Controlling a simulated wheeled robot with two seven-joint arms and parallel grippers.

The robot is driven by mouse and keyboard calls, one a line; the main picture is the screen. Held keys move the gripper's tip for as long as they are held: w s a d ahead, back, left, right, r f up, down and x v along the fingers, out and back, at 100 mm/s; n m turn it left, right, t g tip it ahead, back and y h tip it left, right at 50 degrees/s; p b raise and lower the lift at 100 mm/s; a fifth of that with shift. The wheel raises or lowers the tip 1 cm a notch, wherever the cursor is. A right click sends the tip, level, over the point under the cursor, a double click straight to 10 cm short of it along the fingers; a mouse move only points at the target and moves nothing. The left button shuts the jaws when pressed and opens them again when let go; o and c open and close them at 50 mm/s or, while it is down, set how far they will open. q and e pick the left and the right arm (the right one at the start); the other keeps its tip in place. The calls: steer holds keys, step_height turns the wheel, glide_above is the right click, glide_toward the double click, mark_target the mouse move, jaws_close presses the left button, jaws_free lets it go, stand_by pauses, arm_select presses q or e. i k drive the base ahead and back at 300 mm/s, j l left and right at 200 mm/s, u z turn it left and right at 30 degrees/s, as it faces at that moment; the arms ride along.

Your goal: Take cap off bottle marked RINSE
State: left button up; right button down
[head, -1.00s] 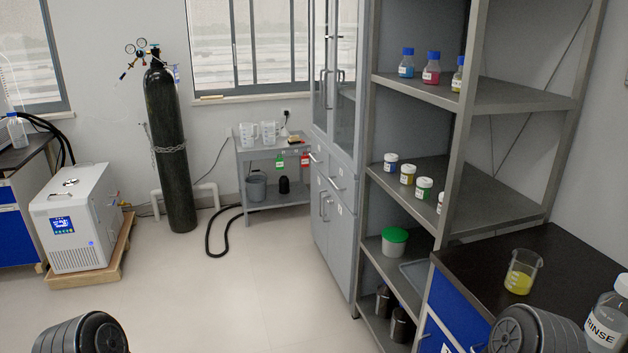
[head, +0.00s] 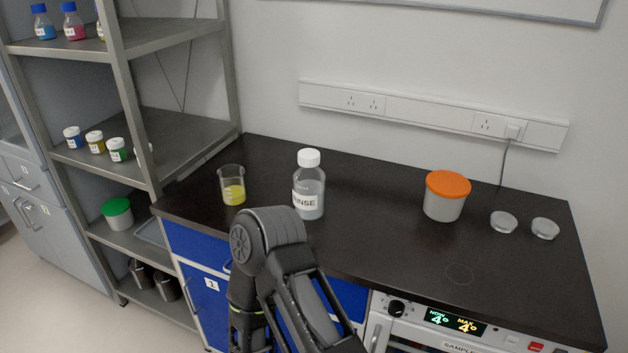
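The bottle marked RINSE (head: 308,199) stands upright on the dark bench top in the middle of the head view. Neither gripper's fingers show.
A beaker of yellow liquid (head: 233,186) stands left of the bottle. To the right are an orange-lidded tub (head: 446,197) and two small clear dishes (head: 503,222). The bench top (head: 385,235) is clear between them. A metal shelf (head: 190,133) stands at left.

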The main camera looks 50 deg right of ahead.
mark_target(309, 184)
steer(key=z, duration=1.6)
steer(key=k+l+z, duration=0.25)
steer(key=l, duration=0.15)
steer(key=i, duration=0.1)
